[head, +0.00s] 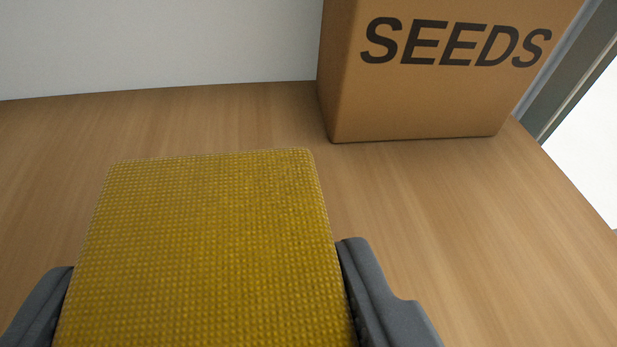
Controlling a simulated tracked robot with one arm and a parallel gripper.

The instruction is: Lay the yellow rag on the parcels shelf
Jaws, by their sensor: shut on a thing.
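The yellow rag (205,240) is a flat, textured, roughly square piece at the lower left of the head view. My gripper (205,285) is shut on it, with one dark grey finger at its left edge and the other at its right edge. The rag is over a wooden surface (440,210), which may be the parcels shelf; no label on it shows. I cannot tell whether the rag touches the wood or is held above it. The near end of the rag is cut off by the picture's bottom edge.
A brown cardboard box marked SEEDS (425,95) stands on the wood at the back right. A pale wall (150,45) closes the back. The surface's right edge (565,172) runs down the right side. Bare wood lies left of the rag and between rag and box.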

